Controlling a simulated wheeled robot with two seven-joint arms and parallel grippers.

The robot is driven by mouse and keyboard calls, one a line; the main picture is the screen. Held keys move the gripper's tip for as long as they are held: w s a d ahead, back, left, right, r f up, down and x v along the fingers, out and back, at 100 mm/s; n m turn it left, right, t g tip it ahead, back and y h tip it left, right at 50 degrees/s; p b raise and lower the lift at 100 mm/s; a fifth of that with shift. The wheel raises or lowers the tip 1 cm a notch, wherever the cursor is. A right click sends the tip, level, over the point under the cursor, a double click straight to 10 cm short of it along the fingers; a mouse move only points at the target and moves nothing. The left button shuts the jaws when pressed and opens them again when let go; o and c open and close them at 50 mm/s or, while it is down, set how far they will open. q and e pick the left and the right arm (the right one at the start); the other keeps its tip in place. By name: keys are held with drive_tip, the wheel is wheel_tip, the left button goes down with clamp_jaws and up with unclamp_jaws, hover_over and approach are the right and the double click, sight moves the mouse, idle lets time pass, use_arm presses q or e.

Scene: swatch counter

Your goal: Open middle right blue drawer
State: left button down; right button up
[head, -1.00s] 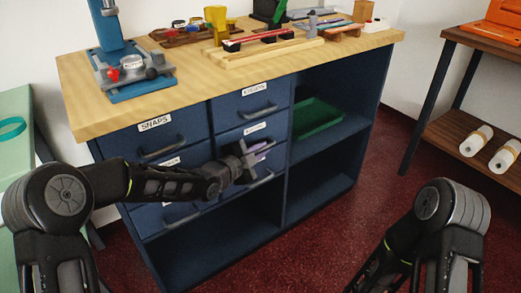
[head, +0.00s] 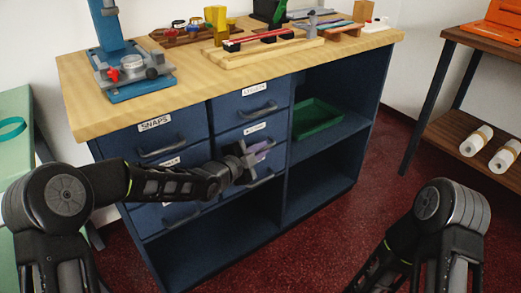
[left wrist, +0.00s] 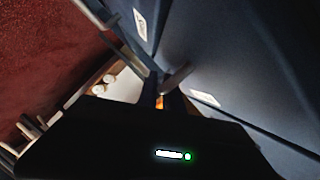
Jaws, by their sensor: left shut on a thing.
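The blue cabinet (head: 320,190) has labelled drawers in two columns at its left. The middle right blue drawer (head: 228,139) has a white label (head: 255,128) and lies under the top right drawer (head: 228,106). My left gripper (head: 258,153) is at the front of the middle right drawer, its fingers shut on the handle, which they mostly hide in the head view. In the left wrist view a handle (left wrist: 175,78) shows beyond the dark gripper body. I see no clear gap at this drawer. My right gripper is out of view.
The wooden top (head: 190,92) carries a blue press (head: 125,60) and several tools. A green tray (head: 317,118) sits in the open right shelf. A dark side table (head: 470,120) stands at right. Red floor (head: 350,230) is free in front.

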use_arm(q)
drive_tip(key=shift+f, duration=0.1)
drive_tip(key=s+d+b, duration=0.2)
drive_tip(key=s+d, duration=0.5)
drive_tip(key=s, duration=0.2)
drive_tip(key=s+d+b, duration=0.3)
drive_tip(key=s+d, duration=0.4)
drive_tip(key=s, duration=0.3)
drive_tip(key=shift+s, duration=0.2)
drive_tip(key=c, duration=1.8)
unclamp_jaws()
